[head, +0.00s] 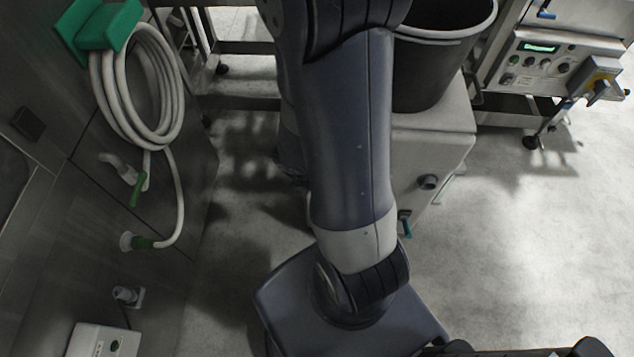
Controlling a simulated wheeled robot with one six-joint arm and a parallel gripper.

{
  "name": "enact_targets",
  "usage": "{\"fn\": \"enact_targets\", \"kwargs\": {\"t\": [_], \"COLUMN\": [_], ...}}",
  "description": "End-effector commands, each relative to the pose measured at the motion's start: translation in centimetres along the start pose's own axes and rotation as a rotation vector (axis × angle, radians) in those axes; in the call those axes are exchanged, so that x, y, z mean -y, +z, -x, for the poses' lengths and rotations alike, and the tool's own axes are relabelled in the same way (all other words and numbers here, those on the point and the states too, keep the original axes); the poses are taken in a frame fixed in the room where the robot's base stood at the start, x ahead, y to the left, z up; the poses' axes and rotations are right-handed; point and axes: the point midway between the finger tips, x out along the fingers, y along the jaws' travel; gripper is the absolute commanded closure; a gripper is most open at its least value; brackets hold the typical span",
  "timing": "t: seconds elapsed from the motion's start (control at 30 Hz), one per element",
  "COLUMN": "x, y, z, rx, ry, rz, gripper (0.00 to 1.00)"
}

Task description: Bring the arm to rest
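My arm (350,135) runs up the middle of the head view, from its mount at the bottom to the top edge. Its lower link is dark blue-grey with a pale grey band near the bottom joint. The arm leaves the picture at the top. My gripper is not seen in this view, so its fingers and anything in them are hidden from me.
A black bin (432,65) stands on a pale cabinet (440,150) close behind and right of the arm. A wheeled control panel unit (550,62) is at upper right. A coiled white hose (172,85) hangs on the left wall. Floor (520,250) at right is clear.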

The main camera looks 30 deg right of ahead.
Motion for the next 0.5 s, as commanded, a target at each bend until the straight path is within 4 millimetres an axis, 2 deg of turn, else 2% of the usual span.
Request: {"fn": "enact_targets", "kwargs": {"t": [0.03, 0.2, 0.5], "x": [0.0, 0.0, 0.0], "y": [0.1, 0.1, 0.0], "z": [1.2, 2.7, 3.1], "rx": [0.0, 0.0, -0.001], "ry": [0.002, 0.001, -0.001], "rz": [0.0, 0.0, 0.0], "gripper": [1.0, 1.0, 1.0]}}
